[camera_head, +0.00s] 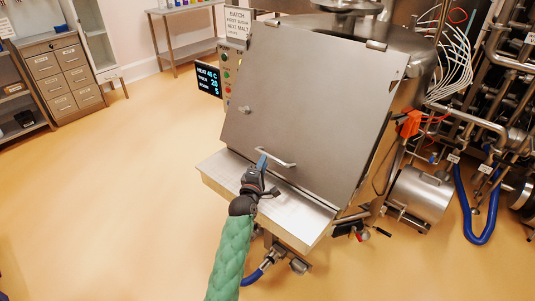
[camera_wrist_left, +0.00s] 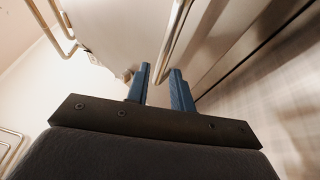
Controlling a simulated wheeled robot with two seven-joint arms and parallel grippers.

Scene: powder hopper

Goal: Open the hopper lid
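The hopper lid (camera_head: 310,100) is a large flat steel panel, lying shut and sloped over the hopper. Its bar handle (camera_head: 276,159) is near the lower edge. My left gripper (camera_head: 262,163) is at the left end of this handle. In the left wrist view, the two blue fingers of the left gripper (camera_wrist_left: 160,82) are apart, and the handle bar (camera_wrist_left: 172,42) runs down into the gap between them. I cannot tell whether either finger touches the bar. My right gripper is not in view.
A steel ledge (camera_head: 222,174) juts out below the lid. A control display (camera_head: 208,80) and a sign (camera_head: 238,24) stand at the hopper's left. Pipes and a blue hose (camera_head: 481,238) crowd the right. The floor at left is clear.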

